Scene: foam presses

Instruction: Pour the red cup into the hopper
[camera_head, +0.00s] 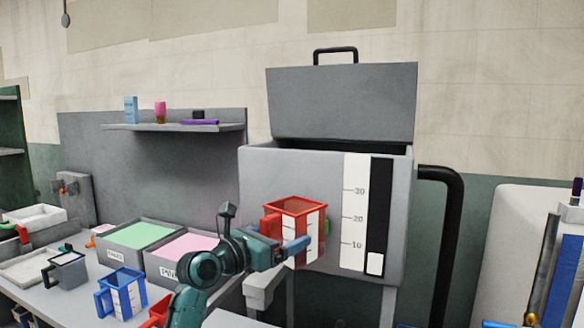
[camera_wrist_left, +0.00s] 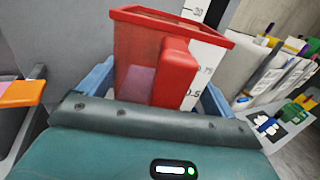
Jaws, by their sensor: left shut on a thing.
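The red cup (camera_head: 304,207), a square container with a white scale strip, is held upright by my left gripper (camera_head: 292,245). Its blue fingers lie on either side of the cup's red handle in the left wrist view (camera_wrist_left: 180,75). The cup is in front of the grey hopper (camera_head: 300,165), below its top opening. The hopper's lid (camera_head: 342,102) stands raised, with a black handle on top. The hopper's front has a scale and a dark gauge (camera_head: 380,215) with a white block near its bottom. The cup's contents cannot be made out. My right gripper is not in view.
On the bench left are a green-filled bin (camera_head: 138,235), a pink-filled bin (camera_head: 185,246), a blue cup (camera_head: 122,295) and a grey cup (camera_head: 66,270). A black pipe (camera_head: 452,230) bends down the hopper's right side. A shelf (camera_head: 180,127) holds small items.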

